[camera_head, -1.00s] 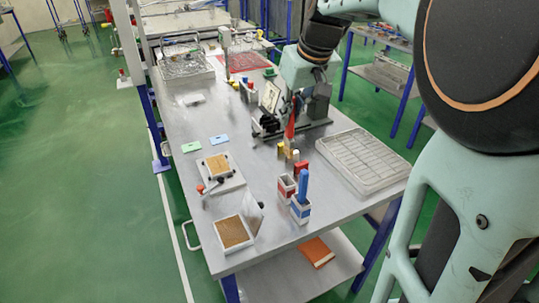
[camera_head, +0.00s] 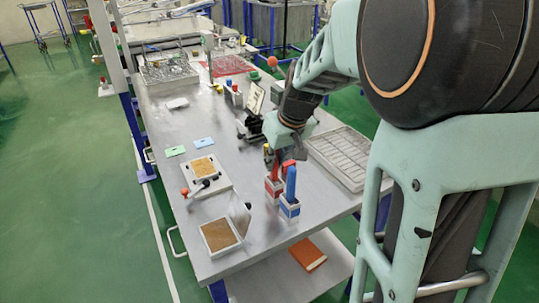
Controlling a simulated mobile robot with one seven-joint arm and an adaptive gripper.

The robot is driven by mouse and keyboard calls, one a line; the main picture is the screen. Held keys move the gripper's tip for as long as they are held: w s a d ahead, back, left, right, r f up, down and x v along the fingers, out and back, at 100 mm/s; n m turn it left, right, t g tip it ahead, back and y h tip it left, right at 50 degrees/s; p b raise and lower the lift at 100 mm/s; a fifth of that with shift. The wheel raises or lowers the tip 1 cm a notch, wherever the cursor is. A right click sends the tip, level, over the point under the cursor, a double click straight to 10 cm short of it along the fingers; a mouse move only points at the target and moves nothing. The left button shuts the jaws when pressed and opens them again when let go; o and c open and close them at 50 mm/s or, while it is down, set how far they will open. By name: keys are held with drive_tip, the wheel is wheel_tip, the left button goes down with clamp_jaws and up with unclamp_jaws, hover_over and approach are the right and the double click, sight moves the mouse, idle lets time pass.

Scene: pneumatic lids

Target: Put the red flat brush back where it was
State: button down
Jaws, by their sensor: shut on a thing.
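My gripper (camera_head: 272,153) is shut on the red flat brush (camera_head: 275,172), at its upper part. The brush hangs roughly upright directly over the red-and-white holder (camera_head: 272,190). Its lower end meets the holder's top in the picture; I cannot tell how deep it sits inside. The blue brush (camera_head: 291,181) stands upright in the blue-and-white holder (camera_head: 289,208), just in front and to the right. My arm and wrist partly hide the fingers.
A white divided tray (camera_head: 342,158) lies to the right. A clamp fixture (camera_head: 206,180) and an open-lidded box (camera_head: 220,236) with tan contents stand to the left. Green (camera_head: 175,151) and blue (camera_head: 204,142) cards lie flat behind.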

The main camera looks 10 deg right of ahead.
drive_tip(key=shift+f, duration=0.4)
drive_tip(key=c, duration=1.9)
unclamp_jaws()
drive_tip(key=shift+c, duration=0.2)
drive_tip(key=shift+r, duration=0.2)
drive_tip(key=v, duration=1.2)
